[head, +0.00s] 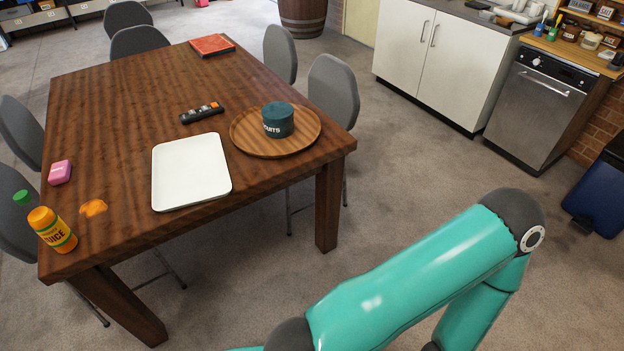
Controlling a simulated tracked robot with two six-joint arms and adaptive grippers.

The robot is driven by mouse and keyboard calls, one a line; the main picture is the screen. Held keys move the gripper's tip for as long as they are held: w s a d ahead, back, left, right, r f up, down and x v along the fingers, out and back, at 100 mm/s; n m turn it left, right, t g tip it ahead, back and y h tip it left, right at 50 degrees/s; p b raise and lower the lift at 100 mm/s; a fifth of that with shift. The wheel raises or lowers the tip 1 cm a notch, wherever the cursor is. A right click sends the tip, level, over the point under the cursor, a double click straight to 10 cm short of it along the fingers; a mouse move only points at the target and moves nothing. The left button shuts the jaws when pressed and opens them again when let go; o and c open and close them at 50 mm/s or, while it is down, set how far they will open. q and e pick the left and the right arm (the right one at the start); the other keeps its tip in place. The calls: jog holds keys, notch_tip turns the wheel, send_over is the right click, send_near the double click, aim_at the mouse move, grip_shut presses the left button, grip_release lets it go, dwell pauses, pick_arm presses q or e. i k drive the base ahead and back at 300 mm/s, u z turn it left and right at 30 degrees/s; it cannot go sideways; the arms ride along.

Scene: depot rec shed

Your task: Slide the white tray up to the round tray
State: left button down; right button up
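The white tray (190,172) is rectangular and lies flat and empty near the front edge of the brown wooden table. The round tray (298,145) is wooden and lies to its right, near the table's right corner. A narrow strip of table shows between the two trays. A dark teal tin (278,120) with "CUITS" lettering stands on the round tray. A teal arm of mine crosses the lower right, off the table; its gripper is out of the picture. Neither of my grippers is in view.
Grey chairs (334,90) surround the table.

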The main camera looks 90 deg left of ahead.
aim_at(186, 173)
jog(key=z, duration=0.75)
jog(key=i, duration=0.15)
jog(key=u, duration=3.7)
jog(key=i, duration=0.9)
jog(key=z, duration=0.2)
jog(key=k, duration=0.65)
jog(key=u, duration=0.25)
jog(key=i, duration=0.65)
jog(key=z, duration=0.05)
